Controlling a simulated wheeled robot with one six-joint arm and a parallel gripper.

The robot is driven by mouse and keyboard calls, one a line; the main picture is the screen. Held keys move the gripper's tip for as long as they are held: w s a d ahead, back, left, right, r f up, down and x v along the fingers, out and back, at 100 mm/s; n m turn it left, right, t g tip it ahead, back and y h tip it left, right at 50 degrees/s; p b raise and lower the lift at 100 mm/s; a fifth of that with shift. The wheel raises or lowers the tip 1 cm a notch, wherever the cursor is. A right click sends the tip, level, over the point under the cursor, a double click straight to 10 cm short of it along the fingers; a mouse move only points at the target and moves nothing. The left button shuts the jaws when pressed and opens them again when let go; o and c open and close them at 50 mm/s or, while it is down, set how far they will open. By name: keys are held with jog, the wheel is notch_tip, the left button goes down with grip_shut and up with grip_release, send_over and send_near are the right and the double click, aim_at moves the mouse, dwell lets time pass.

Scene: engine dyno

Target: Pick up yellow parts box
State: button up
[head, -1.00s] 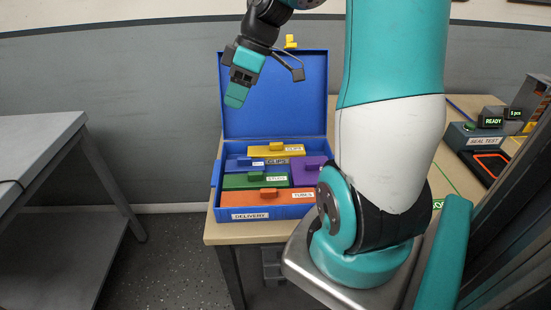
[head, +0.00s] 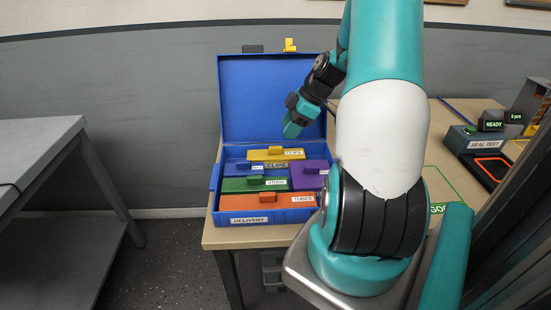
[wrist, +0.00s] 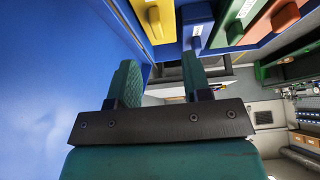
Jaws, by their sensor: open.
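The yellow parts box (head: 265,154), labelled CLIPS with a raised yellow handle, lies in the back row of the blue delivery case (head: 216,200). It also shows at the top of the wrist view (wrist: 158,22). My gripper (head: 291,130) is above the case, a little right of the yellow box's handle and in front of the open lid. In the wrist view my gripper (wrist: 160,80) has its two green fingers spread apart with nothing between them. The gap between the fingers and the yellow box is hard to judge.
The case also holds a blue box (head: 243,167), a green box (head: 240,185), a purple box (head: 312,172) and an orange box (head: 240,203). The blue lid (head: 260,95) stands upright behind them. The seal test unit (head: 475,140) is at the right.

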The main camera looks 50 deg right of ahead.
aim_at(276, 147)
jog(key=p+x, duration=0.1)
jog(key=x, duration=0.5)
jog(key=shift+w+d+f, duration=0.1)
jog(key=shift+f, duration=0.2)
jog(key=shift+c, duration=0.3)
grip_shut()
